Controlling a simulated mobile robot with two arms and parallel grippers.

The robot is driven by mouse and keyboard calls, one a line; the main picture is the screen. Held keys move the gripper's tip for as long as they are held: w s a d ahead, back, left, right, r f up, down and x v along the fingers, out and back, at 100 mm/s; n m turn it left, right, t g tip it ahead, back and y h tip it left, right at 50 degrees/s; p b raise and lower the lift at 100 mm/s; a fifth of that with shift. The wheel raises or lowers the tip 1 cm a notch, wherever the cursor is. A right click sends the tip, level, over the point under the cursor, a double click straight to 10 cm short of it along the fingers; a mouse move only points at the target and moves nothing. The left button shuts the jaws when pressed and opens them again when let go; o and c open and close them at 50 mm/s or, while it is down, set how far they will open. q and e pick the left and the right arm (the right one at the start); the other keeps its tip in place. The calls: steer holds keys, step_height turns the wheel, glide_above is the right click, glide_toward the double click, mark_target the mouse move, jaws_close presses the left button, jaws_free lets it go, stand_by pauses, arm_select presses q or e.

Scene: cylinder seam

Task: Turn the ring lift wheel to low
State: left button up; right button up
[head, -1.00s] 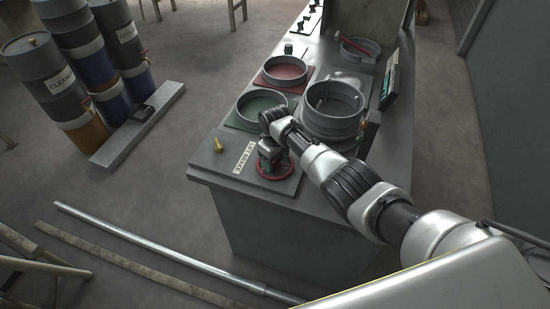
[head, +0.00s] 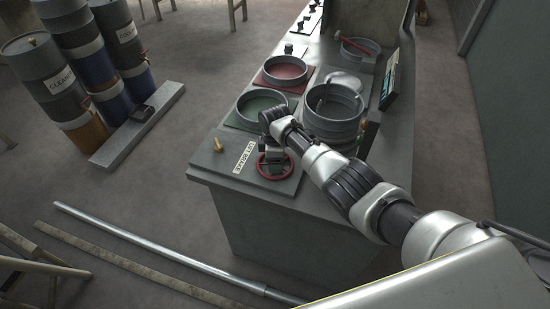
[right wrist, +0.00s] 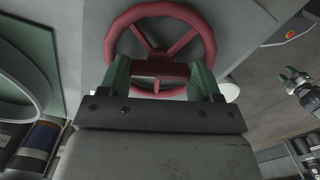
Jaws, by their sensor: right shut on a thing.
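The red ring lift wheel (head: 275,176) is at the near corner of the grey bench, beside a label plate (head: 244,157). It also shows at the top of the right wrist view (right wrist: 126,22), with its spokes and hub in sight. My right gripper (head: 271,157) reaches over the wheel from the right. The exact contact is partly hidden. A dark and silver gripper, apparently my left (right wrist: 290,76), shows at the right edge of that view, too small to read.
A grey ringed cylinder (head: 322,124) stands behind the wheel, by a green pad (head: 232,118) and a red pad (head: 262,80) with grey rings. A brass knob (head: 218,145) is left of the label. Drums (head: 48,85) and a long pipe (head: 150,242) are on the floor.

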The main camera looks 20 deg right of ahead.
stand_by(0.3)
steer(key=o, duration=0.9)
steer(key=shift+r, duration=0.1)
step_height(320, 180, up, 11)
steer(key=shift+f, duration=0.15)
stand_by(0.4)
